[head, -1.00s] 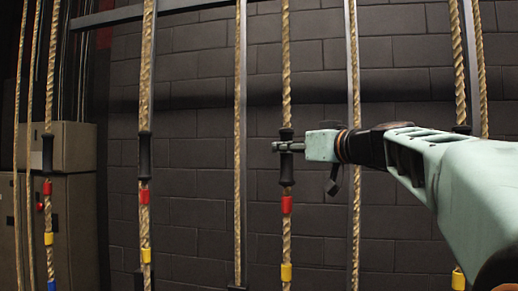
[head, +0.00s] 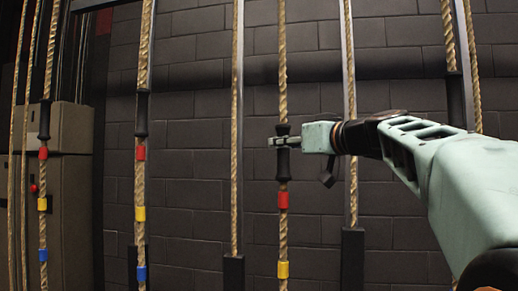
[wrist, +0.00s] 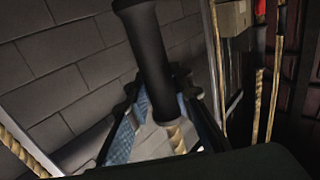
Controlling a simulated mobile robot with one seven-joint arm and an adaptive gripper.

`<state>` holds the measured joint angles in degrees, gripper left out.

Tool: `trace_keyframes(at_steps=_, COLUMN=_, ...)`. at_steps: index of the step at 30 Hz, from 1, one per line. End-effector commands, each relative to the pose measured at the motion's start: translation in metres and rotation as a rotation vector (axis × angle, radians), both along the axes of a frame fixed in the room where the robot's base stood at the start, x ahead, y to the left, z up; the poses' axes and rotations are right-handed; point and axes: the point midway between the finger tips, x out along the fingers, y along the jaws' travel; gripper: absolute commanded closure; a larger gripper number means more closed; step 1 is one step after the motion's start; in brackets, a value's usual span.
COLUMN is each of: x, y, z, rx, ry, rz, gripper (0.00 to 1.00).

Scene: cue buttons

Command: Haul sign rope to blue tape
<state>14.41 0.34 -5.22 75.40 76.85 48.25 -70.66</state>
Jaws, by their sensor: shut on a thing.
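The rope (head: 283,60) in the middle of the head view has a black handle sleeve (head: 283,168), with red tape (head: 283,200) and yellow tape (head: 283,269) below it. I see no label naming it the sign rope. My gripper (head: 282,142) comes from the right and is shut on the upper part of this sleeve. In the wrist view the black sleeve (wrist: 148,50) stands tilted between the fingers, with a bit of rope below it. No blue tape shows on this rope within the frame. Blue tape (head: 141,273) shows on a neighbouring rope.
Similar ropes with black sleeves hang at left (head: 142,110) and far left (head: 44,120). Another rope (head: 447,40) hangs behind my arm. Grey vertical posts and a dark block wall (head: 200,120) stand behind. A grey cabinet (head: 72,128) is at far left.

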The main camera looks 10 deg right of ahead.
Motion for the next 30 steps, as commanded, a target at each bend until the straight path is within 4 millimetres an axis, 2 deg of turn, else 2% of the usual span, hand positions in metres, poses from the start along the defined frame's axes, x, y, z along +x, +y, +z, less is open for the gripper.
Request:
trace_keyframes(at_steps=1, x=0.001, y=0.0, z=-0.02, rx=-0.002, ry=0.004, rz=0.001, gripper=1.0)
trace_keyframes(at_steps=10, x=0.0, y=0.0, z=-0.049, rx=-0.002, ry=0.004, rz=0.002, gripper=1.0)
trace_keyframes(at_steps=17, x=0.0, y=0.001, z=-0.057, rx=0.0, ry=0.003, rz=0.002, gripper=1.0)
trace_keyframes(at_steps=30, x=0.0, y=0.001, z=-0.056, rx=0.0, ry=0.001, rz=0.002, gripper=1.0)
